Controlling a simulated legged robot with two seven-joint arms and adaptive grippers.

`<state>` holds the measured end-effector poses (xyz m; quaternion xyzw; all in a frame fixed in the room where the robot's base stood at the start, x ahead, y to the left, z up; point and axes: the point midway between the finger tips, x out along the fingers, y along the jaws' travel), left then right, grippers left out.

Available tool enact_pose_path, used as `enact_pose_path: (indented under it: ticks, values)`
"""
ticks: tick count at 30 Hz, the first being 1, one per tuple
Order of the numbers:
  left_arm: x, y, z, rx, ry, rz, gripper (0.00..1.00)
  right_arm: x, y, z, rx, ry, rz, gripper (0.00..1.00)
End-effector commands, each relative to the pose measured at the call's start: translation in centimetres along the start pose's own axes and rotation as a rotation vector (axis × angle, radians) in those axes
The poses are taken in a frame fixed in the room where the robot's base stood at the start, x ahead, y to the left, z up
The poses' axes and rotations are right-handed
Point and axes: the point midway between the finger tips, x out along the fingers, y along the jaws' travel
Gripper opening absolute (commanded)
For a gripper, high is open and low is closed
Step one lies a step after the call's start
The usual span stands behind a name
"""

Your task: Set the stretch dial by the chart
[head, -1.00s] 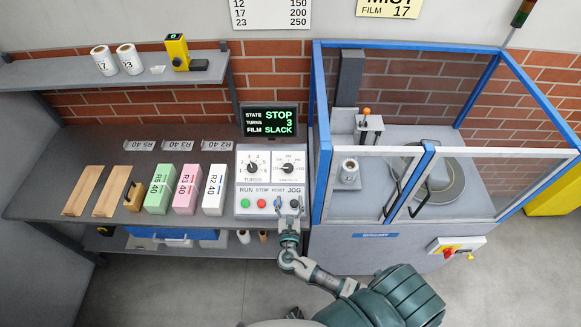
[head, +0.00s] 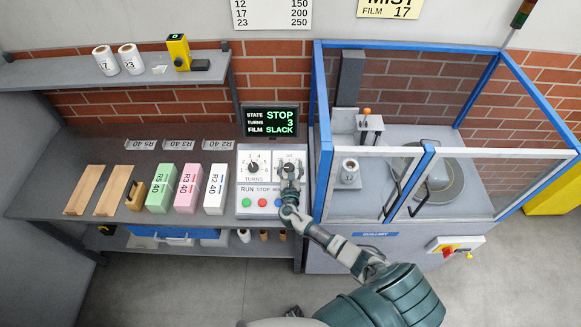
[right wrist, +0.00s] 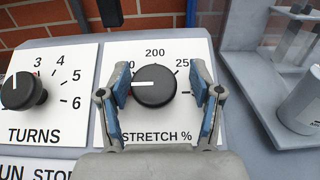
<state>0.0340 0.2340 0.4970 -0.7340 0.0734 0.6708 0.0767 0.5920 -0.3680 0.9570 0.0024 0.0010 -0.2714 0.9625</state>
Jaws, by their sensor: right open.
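The stretch dial (right wrist: 154,92) is a black knob on a white plate marked STRETCH %. Its white pointer line faces left, towards a number partly hidden by a finger; 200 is at the top. My right gripper (right wrist: 161,84) is open, with one finger on each side of the knob; contact is unclear. In the head view my right gripper (head: 290,170) covers much of this dial. The chart (head: 271,13) on the wall pairs 12 with 150, 17 with 200 and 23 with 250. A yellow sign (head: 387,9) reads FILM 17. My left gripper is out of view.
The turns dial (right wrist: 22,91) is close on the left. Buttons (head: 261,202) lie below the dials. The display (head: 269,122) reads STOP, turns 3, film SLACK. A blue-framed enclosure (head: 317,150) stands right of the panel. A film roll (head: 349,170) stands inside.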

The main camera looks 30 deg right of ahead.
Motion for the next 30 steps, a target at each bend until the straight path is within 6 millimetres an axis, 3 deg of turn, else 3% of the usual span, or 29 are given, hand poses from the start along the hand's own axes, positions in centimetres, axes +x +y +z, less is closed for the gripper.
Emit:
enact_pose_path:
  ticks: [3, 4, 10, 11, 20, 30]
  values:
    - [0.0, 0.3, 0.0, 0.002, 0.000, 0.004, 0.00, -0.1, 0.2, 0.0, -0.001, 0.000, 0.000, 0.65]
    - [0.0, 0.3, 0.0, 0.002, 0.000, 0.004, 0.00, -0.1, 0.2, 0.0, -0.001, 0.000, 0.000, 0.60]
    - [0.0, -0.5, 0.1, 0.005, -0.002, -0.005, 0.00, -0.1, 0.1, 0.0, 0.000, 0.000, 0.001, 0.10]
    - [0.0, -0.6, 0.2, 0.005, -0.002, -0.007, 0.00, -0.1, 0.1, 0.0, 0.000, 0.000, 0.001, 0.07]
    - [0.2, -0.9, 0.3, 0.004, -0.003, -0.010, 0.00, -0.1, 0.2, -0.1, 0.020, 0.001, -0.026, 0.07]
    - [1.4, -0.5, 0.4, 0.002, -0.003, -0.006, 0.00, 0.0, 0.2, -0.3, 0.125, 0.002, -0.209, 0.07]
